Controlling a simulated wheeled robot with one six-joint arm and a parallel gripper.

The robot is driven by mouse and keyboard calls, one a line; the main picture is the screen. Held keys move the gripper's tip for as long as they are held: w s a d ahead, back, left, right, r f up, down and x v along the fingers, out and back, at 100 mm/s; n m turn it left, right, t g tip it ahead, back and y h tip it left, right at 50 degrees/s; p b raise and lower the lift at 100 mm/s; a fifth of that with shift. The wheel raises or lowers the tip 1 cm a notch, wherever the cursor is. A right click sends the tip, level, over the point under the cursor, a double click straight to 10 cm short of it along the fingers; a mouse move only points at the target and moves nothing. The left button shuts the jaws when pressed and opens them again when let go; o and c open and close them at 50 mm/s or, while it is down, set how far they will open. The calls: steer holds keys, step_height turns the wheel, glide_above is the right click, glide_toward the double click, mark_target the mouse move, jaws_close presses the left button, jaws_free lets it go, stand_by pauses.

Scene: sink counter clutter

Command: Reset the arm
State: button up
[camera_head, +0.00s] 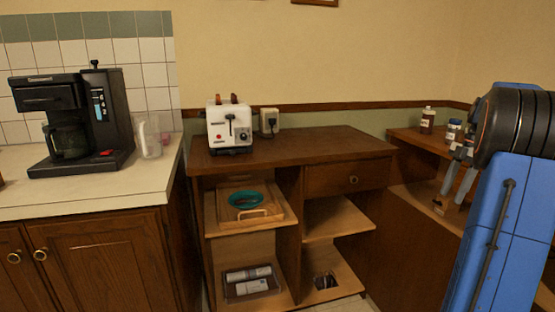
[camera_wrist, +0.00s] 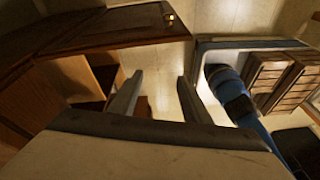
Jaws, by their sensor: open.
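My gripper (camera_head: 456,183) is at the right of the head view, in front of the low wooden shelf on the right. Its two grey fingers are apart, with nothing between them. In the wrist view the open fingers (camera_wrist: 158,98) point away over the floor and cabinet fronts, with a clear gap between them. My black and blue arm parts fill the right edge of the head view and hide part of the right shelf.
A wooden cabinet (camera_head: 285,162) bears a white toaster (camera_head: 229,127). The left counter (camera_head: 60,187) holds a black coffee maker (camera_head: 78,118) and a clear pitcher (camera_head: 148,137). Bottles (camera_head: 427,120) stand on the right shelf (camera_head: 405,137). A teal bowl (camera_head: 246,200) sits in a wooden tray (camera_head: 282,217).

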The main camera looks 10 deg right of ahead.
steer(key=s+a+r+m+t+h, duration=0.1)
steer(key=s+a+m, duration=0.25)
steer(key=a, duration=1.05)
steer(key=s+a+m+t+h, duration=0.15)
steer(key=a+m, duration=0.25)
steer(key=a, duration=1)
steer(key=s+a+f+m+t, duration=0.1)
steer(key=s+a+f+m, duration=0.3)
steer(key=s+a, duration=0.4)
steer(key=s+a+f+m+t, duration=0.1)
steer(key=s+a+f+m, duration=0.3)
steer(key=s, duration=0.5)
steer(key=a+f, duration=0.2)
steer(key=a, duration=0.1)
steer(key=shift+a+f+t+h, duration=0.3)
steer(key=shift+a+t+h, duration=0.05)
steer(key=shift+a, duration=0.05)
